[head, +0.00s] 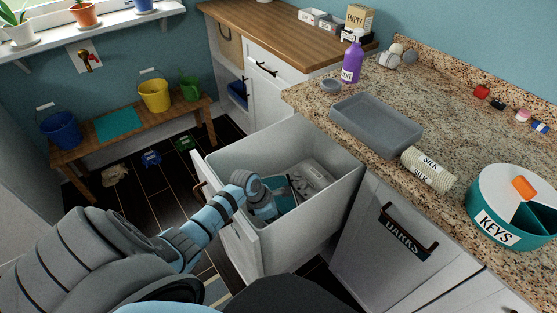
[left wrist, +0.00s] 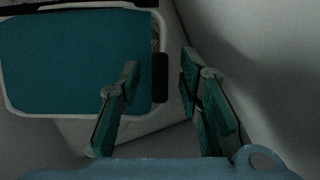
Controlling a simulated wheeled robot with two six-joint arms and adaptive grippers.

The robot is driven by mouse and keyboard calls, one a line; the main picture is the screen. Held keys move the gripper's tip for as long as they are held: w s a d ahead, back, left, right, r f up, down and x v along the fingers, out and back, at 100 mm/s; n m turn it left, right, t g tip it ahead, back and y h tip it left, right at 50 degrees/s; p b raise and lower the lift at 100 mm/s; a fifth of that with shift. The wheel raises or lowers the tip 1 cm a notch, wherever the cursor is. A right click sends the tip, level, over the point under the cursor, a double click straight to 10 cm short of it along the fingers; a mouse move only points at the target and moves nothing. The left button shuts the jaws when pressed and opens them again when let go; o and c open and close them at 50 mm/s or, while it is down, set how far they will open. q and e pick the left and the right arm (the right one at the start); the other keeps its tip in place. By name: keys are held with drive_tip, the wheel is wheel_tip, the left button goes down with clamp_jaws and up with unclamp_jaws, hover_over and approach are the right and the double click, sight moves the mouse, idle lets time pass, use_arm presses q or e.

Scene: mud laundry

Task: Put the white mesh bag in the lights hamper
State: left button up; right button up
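A cream mesh-textured roll marked SILK (head: 428,168) lies on the granite counter's front edge; it is the only mesh-like bag I can make out. An open pull-out hamper (head: 325,218) stands below the counter; no label shows on it, but the closed front beside it reads DARKS (head: 408,232). My left arm reaches down into the open hamper. In the left wrist view my left gripper (left wrist: 160,80) is open, its fingers apart with nothing between them. A teal panel with a pale rim (left wrist: 75,60) lies beyond the left finger. My right gripper is not in view.
A grey tray (head: 376,125), a purple bottle (head: 351,62) and a teal round KEYS container (head: 512,207) stand on the counter. A pale grey object (head: 312,176) lies inside the hamper. A bench with buckets (head: 155,95) stands at the left wall.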

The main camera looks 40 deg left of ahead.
use_arm(q)
drive_tip(key=shift+r, duration=0.15)
drive_tip(key=shift+a+r, duration=0.1)
drive_tip(key=shift+r, duration=0.2)
drive_tip(key=p+v, duration=0.3)
drive_tip(key=v, duration=0.8)
drive_tip(key=shift+s+r, duration=0.15)
drive_tip(key=shift+s, duration=0.05)
